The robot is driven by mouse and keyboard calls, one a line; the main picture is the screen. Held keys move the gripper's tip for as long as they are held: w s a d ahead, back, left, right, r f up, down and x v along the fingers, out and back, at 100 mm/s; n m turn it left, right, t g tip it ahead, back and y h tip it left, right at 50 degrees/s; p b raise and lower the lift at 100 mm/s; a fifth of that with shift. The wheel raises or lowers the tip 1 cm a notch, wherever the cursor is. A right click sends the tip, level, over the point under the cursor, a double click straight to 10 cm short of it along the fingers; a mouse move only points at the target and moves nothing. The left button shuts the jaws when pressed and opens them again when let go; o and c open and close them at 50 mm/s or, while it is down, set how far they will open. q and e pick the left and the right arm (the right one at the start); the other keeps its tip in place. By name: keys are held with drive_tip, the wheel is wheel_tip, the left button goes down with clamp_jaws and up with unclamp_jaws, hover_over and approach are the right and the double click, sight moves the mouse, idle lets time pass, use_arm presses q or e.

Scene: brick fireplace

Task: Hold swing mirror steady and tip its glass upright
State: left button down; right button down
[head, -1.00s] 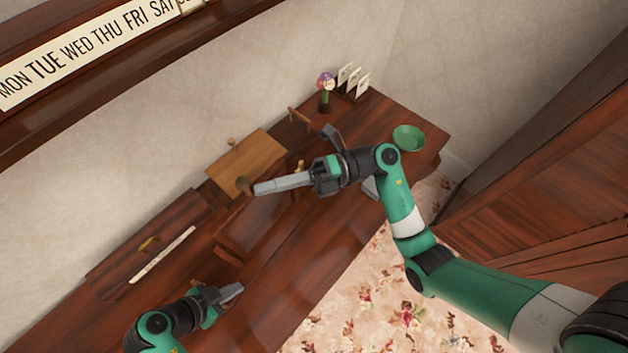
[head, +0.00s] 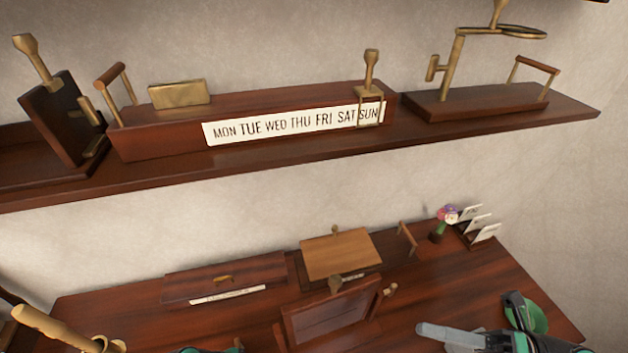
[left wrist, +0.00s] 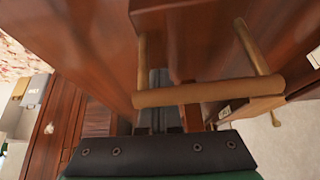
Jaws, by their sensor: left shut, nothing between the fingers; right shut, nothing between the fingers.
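The swing mirror's dark red-framed glass (head: 331,312) leans at a tilt on the desk at bottom centre in the head view. A knob (head: 335,284) stands at its top edge and a pivot knob (head: 390,289) at its right. Its foot is cut off by the picture edge. My right gripper (head: 432,330) is shut and empty, right of the mirror and apart from it. My left gripper (left wrist: 158,95) is shut in the left wrist view. A wooden handle bar (left wrist: 210,93) crosses in front of its dark fingers; I cannot tell whether they touch.
Behind the mirror are a lidded box (head: 341,255) and a long low box (head: 224,280). A shelf (head: 300,155) with a weekday box (head: 250,115) runs above.

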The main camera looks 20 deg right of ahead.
use_arm(q)
drive_tip(key=shift+r+p, duration=3.05)
drive_tip(key=shift+p, duration=0.85)
drive_tip(key=shift+f, duration=0.1)
